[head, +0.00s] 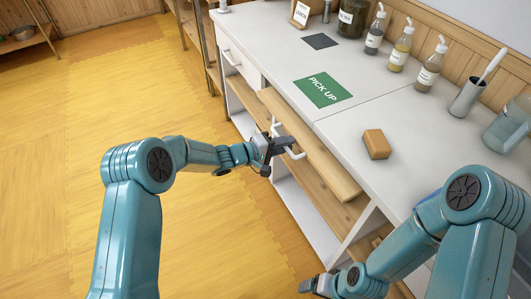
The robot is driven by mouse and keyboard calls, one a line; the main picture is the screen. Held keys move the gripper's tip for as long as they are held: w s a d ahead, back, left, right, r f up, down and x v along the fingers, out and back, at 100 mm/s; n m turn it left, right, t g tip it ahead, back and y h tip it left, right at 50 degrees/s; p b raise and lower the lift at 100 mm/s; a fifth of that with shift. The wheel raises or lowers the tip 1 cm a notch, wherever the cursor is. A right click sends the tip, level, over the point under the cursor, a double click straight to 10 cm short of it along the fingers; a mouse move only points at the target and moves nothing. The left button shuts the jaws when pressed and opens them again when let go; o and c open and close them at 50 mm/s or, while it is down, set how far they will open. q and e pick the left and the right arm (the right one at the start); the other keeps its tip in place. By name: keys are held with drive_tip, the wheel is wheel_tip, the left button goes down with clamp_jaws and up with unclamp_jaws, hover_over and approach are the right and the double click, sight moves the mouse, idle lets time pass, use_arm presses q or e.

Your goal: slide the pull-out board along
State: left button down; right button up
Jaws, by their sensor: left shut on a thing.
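The pull-out board (325,163) is a long light-wood slab just under the white counter top, sticking out from its front edge. A white handle (295,154) is on its front. My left gripper (279,146) is at the handle and shut on it; the fingers hide the handle's middle. My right gripper (308,286) is low at the bottom of the view, apart from the board, and its jaws are too small to read.
The counter (344,122) holds a green "PICK UP" mat (322,90), a tan block (376,144), several pump bottles (429,66) and a metal cup (466,98). A white drawer (239,63) is farther along. The yellow floor (110,100) on the left is clear.

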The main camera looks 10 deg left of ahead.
use_arm(q)
drive_tip(key=shift+r+x, duration=0.2)
drive_tip(key=shift+x, duration=0.8)
drive_tip(key=c, duration=1.2)
unclamp_jaws()
drive_tip(key=shift+d, duration=0.1)
drive_tip(key=v, duration=1.6)
drive_tip(key=shift+r, duration=0.1)
